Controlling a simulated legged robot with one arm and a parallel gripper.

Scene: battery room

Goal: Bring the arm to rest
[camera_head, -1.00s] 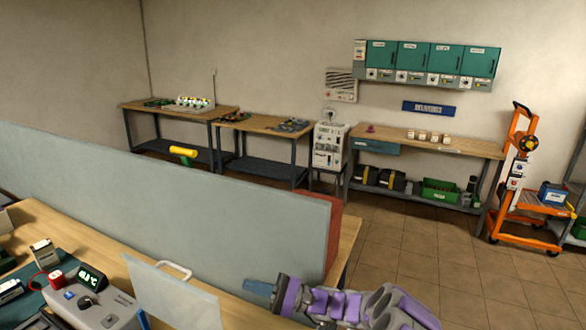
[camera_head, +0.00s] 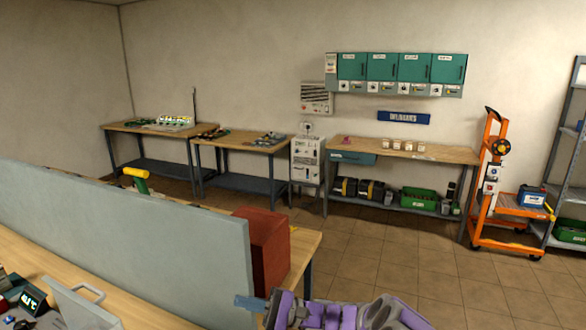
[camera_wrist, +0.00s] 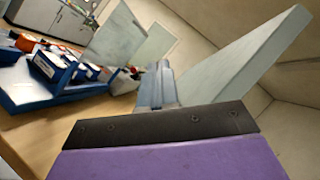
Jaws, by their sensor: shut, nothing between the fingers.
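My gripper (camera_head: 250,302) shows at the bottom of the head view, at the end of my purple and grey arm. Its blue-grey fingers are together and empty, pointing left, in front of the right end of the grey partition panel (camera_head: 120,225). In the wrist view the shut fingers (camera_wrist: 158,85) stand up in the middle, over or beside the wooden bench (camera_wrist: 45,135); the exact gap to the bench cannot be told. The grey panel (camera_wrist: 245,65) rises to their right.
A dark red block (camera_head: 268,250) stands at the bench end by the panel. A device with a display (camera_head: 32,299) and a clear lid sit lower left. A blue tray (camera_wrist: 50,90) with small parts is left of the fingers. Beyond lie workbenches, an orange trolley (camera_head: 510,205) and open tiled floor (camera_head: 400,275).

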